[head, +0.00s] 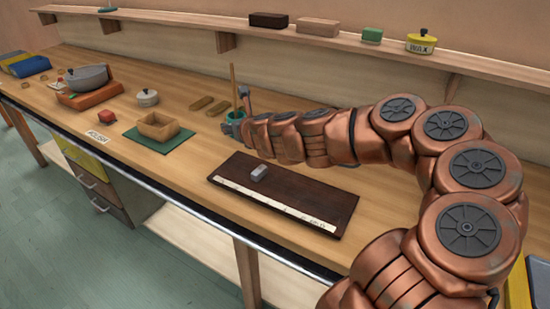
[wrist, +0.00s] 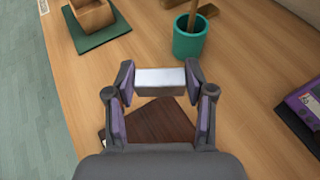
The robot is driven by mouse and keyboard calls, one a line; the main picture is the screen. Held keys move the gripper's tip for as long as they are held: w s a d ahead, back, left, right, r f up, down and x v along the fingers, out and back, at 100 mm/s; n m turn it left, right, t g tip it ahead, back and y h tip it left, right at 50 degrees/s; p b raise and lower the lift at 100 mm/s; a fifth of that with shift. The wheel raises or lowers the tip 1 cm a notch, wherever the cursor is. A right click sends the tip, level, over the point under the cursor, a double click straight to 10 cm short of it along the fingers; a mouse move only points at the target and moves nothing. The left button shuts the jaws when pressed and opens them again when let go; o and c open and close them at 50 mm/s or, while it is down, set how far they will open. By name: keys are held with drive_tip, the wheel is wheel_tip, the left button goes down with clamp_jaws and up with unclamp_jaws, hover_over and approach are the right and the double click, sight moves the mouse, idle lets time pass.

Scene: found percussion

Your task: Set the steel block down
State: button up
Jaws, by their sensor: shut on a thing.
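My gripper (wrist: 160,78) is shut on the steel block (wrist: 159,87), a pale silver bar held across between the two purple-padded fingers in the wrist view. Below it, apart by an amount I cannot judge, shows the end of a dark brown board (wrist: 165,120). In the head view my arm reaches left over the bench behind the board (head: 330,211), and its jaws are hard to make out. A small grey block (head: 258,172) shows at the board's left part there; I cannot tell how it relates to the held one.
A teal cup (wrist: 190,42) with a stick stands ahead. A wooden box (head: 158,126) sits on a green mat (head: 143,139) to the left. A purple-covered item (wrist: 310,110) lies at right in the wrist view. The board has a pale marked strip (head: 285,210). Bare bench surrounds it.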

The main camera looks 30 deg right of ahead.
drive_tip(key=s+d+f+n+y+b, duration=0.1)
drive_tip(key=s+d, duration=0.1)
drive_tip(key=s+d+f+n+y+b, duration=0.1)
drive_tip(key=s+d, duration=0.1)
drive_tip(key=s+d+f+n+y+b, duration=0.1)
drive_tip(key=s+d+b, duration=0.1)
drive_tip(key=s, duration=0.1)
drive_tip(key=shift+f+y, duration=0.35)
drive_tip(key=shift+y, duration=0.05)
drive_tip(key=s+n+y+b, duration=0.1)
drive_tip(key=s, duration=0.2)
drive_tip(key=s+d+f+n+g+y+b, duration=0.1)
drive_tip(key=s, duration=0.2)
drive_tip(key=s+d+f+n+y+b, duration=0.1)
drive_tip(key=s, duration=0.2)
drive_tip(key=shift+s+d+f+g, duration=0.2)
drive_tip(key=shift+s+g, duration=0.2)
drive_tip(key=w+d, duration=0.3)
drive_tip(key=w, duration=0.1)
drive_tip(key=w+d+f, duration=0.1)
drive_tip(key=w+d, duration=0.2)
drive_tip(key=w, duration=0.1)
drive_tip(key=w+d+p, duration=0.1)
drive_tip(key=w+d, duration=0.2)
drive_tip(key=w, duration=0.1)
drive_tip(key=shift+w+d+f, duration=0.15)
drive_tip(key=shift+w+f, duration=0.05)
